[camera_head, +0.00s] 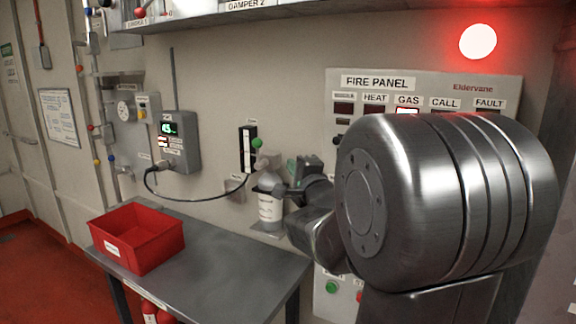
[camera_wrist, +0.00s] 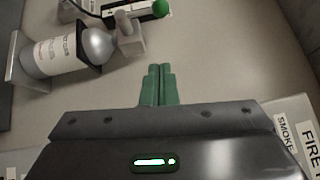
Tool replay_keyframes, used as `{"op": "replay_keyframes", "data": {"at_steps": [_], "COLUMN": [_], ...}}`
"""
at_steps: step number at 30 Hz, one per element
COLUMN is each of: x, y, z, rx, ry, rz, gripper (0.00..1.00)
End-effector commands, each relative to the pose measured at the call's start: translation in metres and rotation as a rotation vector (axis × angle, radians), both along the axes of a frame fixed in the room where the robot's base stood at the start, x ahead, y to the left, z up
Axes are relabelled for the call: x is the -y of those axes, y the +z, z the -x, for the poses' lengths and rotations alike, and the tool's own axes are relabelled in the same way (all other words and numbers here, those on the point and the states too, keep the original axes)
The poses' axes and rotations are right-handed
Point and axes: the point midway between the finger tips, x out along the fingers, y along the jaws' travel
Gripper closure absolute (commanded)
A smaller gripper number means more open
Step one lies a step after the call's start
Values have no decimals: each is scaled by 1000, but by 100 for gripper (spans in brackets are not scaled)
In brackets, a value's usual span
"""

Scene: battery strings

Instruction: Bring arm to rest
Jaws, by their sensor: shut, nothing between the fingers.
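My gripper (camera_wrist: 158,84) shows in the wrist view with its two green fingers together and nothing between them. In the head view my arm fills the right side, in front of the fire panel. The gripper end (camera_head: 300,168) is partly hidden by my wrist and sits near the wall bottle. The fingers are apart from the bottle and the wall parts around them in the wrist view.
A labelled bottle (camera_head: 269,207) is held on the wall; it also shows in the wrist view (camera_wrist: 62,55). A green-knobbed lever (camera_head: 248,150) is above it. The fire panel (camera_head: 425,82) has GAS lit. A grey table (camera_head: 225,250) carries a red bin (camera_head: 137,238).

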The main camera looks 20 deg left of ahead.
Motion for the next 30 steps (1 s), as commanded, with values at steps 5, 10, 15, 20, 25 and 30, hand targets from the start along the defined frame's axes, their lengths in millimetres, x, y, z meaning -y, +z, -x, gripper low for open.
{"op": "replay_keyframes", "data": {"at_steps": [5, 10, 15, 20, 25, 30], "x": [5, 5, 4, -5, -24, -44], "y": [-1, -1, 0, 2, 6, 10], "z": [5, 5, 4, -5, -22, -41], "rx": [1, 1, 1, -1, 0, -1], "ry": [0, 1, 1, 1, 2, 1], "rz": [1, 1, 1, 1, 1, 1], "gripper": [100, 100, 100, 100, 100, 100]}}
